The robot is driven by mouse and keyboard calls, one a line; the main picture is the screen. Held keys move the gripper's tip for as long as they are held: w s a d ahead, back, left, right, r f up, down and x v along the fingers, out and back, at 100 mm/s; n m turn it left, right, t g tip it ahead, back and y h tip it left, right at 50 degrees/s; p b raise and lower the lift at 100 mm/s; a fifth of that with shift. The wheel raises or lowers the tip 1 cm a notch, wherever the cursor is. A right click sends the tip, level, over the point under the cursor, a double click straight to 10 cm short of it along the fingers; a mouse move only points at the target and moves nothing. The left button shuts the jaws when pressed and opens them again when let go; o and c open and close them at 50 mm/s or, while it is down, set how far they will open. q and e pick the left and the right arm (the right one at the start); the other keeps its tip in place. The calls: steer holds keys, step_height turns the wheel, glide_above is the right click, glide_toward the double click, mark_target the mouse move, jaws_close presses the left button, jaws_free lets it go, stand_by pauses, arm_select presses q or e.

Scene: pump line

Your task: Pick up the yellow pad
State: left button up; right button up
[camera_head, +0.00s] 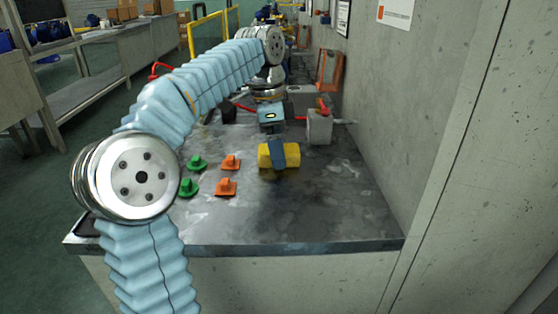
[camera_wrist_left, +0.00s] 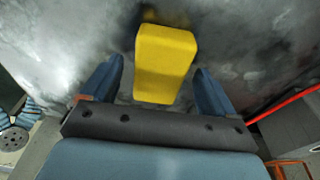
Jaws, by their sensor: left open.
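The yellow pad (camera_head: 292,154) is a small block on the grey metal worktop, near the middle of the head view. My left gripper (camera_head: 278,153) is over it, and one blue finger crosses in front of the pad. In the left wrist view the yellow pad (camera_wrist_left: 166,62) shows between and a little beyond the two blue fingers of my left gripper (camera_wrist_left: 158,85). The jaws are open, with a gap on each side of the pad. My right gripper is not in view.
Two green pieces (camera_head: 191,187) and two orange pieces (camera_head: 227,187) lie left of the pad on the worktop (camera_head: 300,220). A grey block with a red part (camera_head: 319,127) stands behind at right, near the concrete wall (camera_head: 420,100). The worktop front is clear.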

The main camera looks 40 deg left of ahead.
arm_select(q)
steer(key=shift+d+f, duration=0.1)
steer(key=shift+f, duration=0.25)
steer(key=c, duration=1)
step_height(320, 180, up, 10)
steer(key=p, duration=0.4)
steer(key=shift+c, duration=0.2)
steer(key=o, duration=0.4)
steer(key=c, duration=0.3)
